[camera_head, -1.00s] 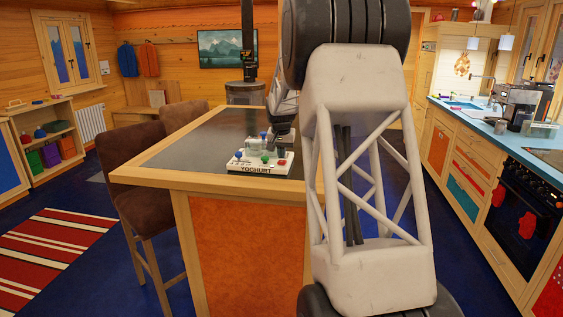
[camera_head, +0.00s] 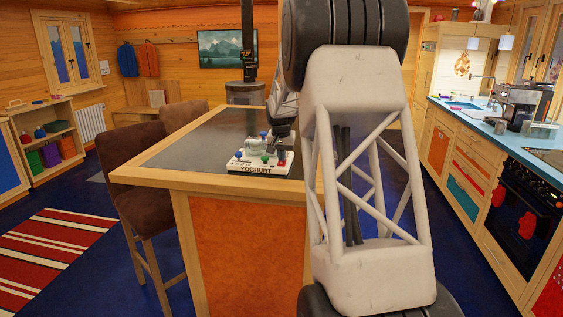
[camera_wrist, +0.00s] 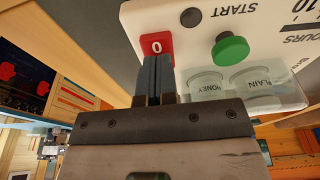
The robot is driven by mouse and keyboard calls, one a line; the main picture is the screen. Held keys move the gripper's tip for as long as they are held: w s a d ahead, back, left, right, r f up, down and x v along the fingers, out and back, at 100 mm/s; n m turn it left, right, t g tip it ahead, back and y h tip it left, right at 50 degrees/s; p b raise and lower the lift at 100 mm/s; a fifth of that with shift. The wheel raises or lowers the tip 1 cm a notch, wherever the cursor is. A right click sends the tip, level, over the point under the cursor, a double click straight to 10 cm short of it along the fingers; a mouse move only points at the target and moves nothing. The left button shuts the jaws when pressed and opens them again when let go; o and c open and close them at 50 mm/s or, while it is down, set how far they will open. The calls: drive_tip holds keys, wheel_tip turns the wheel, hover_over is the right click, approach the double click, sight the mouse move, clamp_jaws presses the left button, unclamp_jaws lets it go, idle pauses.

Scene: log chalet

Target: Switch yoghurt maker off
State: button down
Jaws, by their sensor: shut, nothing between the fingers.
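The yoghurt maker (camera_head: 254,168) is a white box with "YOGHURT" on its front, standing on the island's dark top. In the wrist view its white panel (camera_wrist: 197,40) shows a red "0" switch (camera_wrist: 156,44), a green knob (camera_wrist: 230,49), a small dark round spot near "START", and jars labelled "HONEY" and "PLAIN". In the head view, blue and green knobs and a red part show on it. My gripper (camera_wrist: 153,62) is shut and empty, its fingertips at the lower edge of the red switch. They appear to touch it, but the exact contact is hidden.
The island (camera_head: 172,180) has a wooden edge and a mostly clear dark top. Brown chairs (camera_head: 132,165) stand at its left side. A counter (camera_head: 507,139) with an oven and coffee machine runs along the right. My arm hides the island's right part.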

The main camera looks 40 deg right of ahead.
drive_tip(key=shift+r, duration=0.6)
idle(0.5)
drive_tip(key=shift+r, duration=2.5)
drive_tip(key=shift+a, duration=0.15)
